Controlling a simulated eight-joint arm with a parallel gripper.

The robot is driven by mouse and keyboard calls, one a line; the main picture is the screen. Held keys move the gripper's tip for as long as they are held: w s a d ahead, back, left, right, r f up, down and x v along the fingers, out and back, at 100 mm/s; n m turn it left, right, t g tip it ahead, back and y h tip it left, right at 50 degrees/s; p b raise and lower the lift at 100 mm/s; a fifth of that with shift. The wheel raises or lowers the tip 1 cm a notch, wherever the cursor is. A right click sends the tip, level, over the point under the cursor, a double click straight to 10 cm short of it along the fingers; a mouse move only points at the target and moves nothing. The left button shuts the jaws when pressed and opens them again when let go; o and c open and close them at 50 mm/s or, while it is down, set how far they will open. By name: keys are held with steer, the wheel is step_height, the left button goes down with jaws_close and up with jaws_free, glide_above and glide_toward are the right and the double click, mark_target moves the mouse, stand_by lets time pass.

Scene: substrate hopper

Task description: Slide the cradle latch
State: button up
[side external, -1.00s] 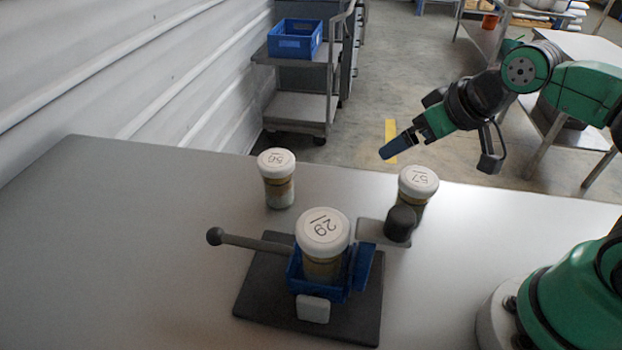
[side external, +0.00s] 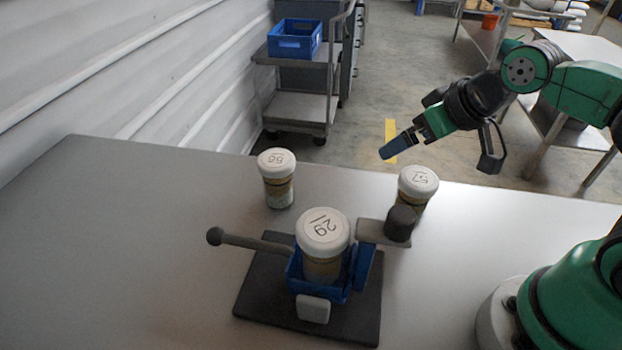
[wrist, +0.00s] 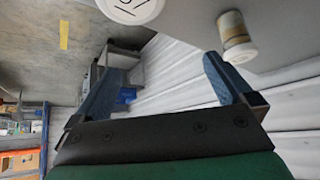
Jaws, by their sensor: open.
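A grey lever (side external: 257,243) with a ball end extends left. My gripper (side external: 388,152) is open and empty, raised beyond the table's far edge, well clear of the cradle. Its blue fingers (wrist: 158,52) stand apart in the wrist view. The cradle is not visible there.
One white-capped jar (side external: 277,180) stands behind the cradle to the left. Another (side external: 418,186) stands just behind the dark knob. A white block (side external: 313,309) sits at the cradle's front. The table's left side is clear. A trolley (side external: 300,105) stands beyond.

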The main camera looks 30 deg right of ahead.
steer(key=shift+c, duration=1.1)
steer(key=a+n+g, duration=0.1)
steer(key=a, duration=0.1)
steer(key=a+r+n+g, duration=0.1)
steer(key=a, duration=0.1)
steer(key=s+a+r+n+g+y, duration=0.1)
steer(key=a, duration=0.1)
steer(key=shift+a+r, duration=0.2)
steer(key=shift+a, duration=0.05)
steer(key=c, duration=0.4)
step_height(320, 180, up, 4)
steer(key=n+g, duration=0.4)
steer(key=n, duration=0.2)
glide_above(403, 213)
steer(key=w+a, duration=0.2)
steer(key=shift+w+r+h, duration=0.15)
steer(key=shift+w+h, duration=0.05)
steer(key=shift+h, duration=0.2)
steer(key=shift+s+r, duration=0.1)
steer(key=shift+s, duration=0.15)
steer(key=shift+s+d, duration=1)
step_height(403, 213, down, 3)
steer(key=shift+f, duration=1)
